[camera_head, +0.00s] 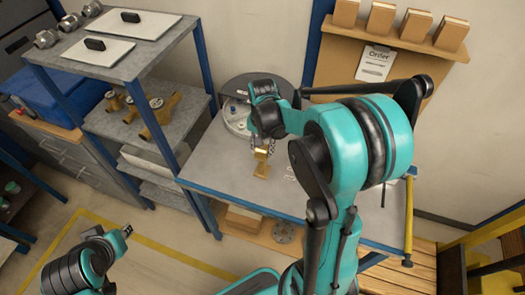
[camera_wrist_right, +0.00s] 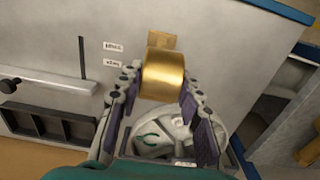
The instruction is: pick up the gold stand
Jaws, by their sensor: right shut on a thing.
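The gold stand (camera_head: 262,170) shows in the head view near the front left of the grey bench, under my right gripper (camera_head: 263,147). In the right wrist view the stand's shiny rounded gold part (camera_wrist_right: 163,76) sits between the fingers of my right gripper (camera_wrist_right: 160,88), which is shut on it. A flat gold part (camera_wrist_right: 162,41) shows just beyond it. I cannot tell whether the stand touches the bench. My left gripper (camera_head: 125,231) is low at the left, away from the bench, and its fingers are too small to judge.
The grey bench (camera_head: 215,165) holds a round metal device (camera_head: 237,118) at the back. A metal shelf (camera_head: 150,60) with brass fittings (camera_head: 154,120) stands at the left. An order board (camera_head: 378,63) with several boxes is behind.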

